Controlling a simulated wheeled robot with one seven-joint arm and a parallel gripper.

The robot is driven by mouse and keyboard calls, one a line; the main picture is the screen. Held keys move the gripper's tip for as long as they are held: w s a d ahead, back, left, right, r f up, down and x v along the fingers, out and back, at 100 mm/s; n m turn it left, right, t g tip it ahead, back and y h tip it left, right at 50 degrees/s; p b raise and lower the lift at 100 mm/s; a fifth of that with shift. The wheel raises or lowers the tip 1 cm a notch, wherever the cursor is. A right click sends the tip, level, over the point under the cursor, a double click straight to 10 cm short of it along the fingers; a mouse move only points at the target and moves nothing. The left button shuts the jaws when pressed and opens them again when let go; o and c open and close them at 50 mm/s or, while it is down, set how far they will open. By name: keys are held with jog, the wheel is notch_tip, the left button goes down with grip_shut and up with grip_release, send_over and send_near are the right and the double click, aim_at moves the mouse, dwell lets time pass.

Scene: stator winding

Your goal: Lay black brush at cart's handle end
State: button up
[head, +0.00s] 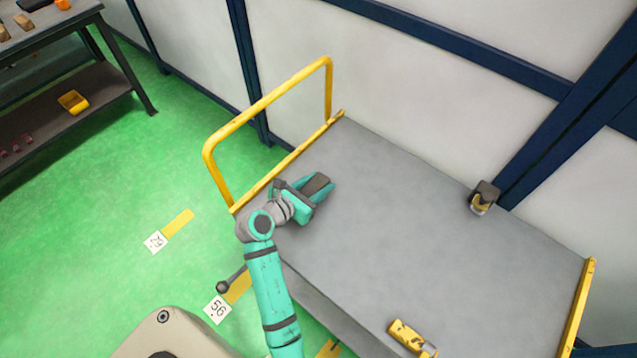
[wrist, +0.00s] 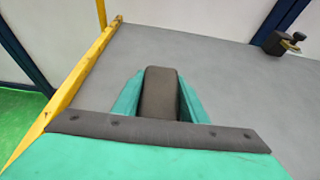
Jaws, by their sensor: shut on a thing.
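The black brush (head: 318,183) is a dark block between the fingers of my gripper (head: 315,191). My gripper is shut on it, over the cart's grey top near the yellow handle (head: 265,108). In the wrist view the brush (wrist: 159,95) stands between the two teal fingers (wrist: 160,100), with its lower part hidden by my gripper's body. I cannot tell whether the brush touches the cart top. The cart (head: 420,240) has the tall yellow handle at its left end, and its yellow edge (wrist: 85,70) runs along the left of the wrist view.
A dark and yellow tool (head: 484,197) stands at the cart's far edge. A yellow tool (head: 412,338) lies at the near edge. The middle of the cart top is clear. A low yellow rail (head: 580,305) closes the right end. A dark workbench (head: 70,100) stands at the upper left.

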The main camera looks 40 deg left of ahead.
jog(key=shift+f, duration=0.1)
jog(key=o, duration=1.1)
jog(key=shift+o, duration=0.2)
jog(key=shift+s+r, duration=0.15)
jog(key=shift+r, duration=0.05)
jog(key=v, duration=1.1)
jog(key=shift+s+r, duration=0.1)
jog(key=shift+s, duration=0.25)
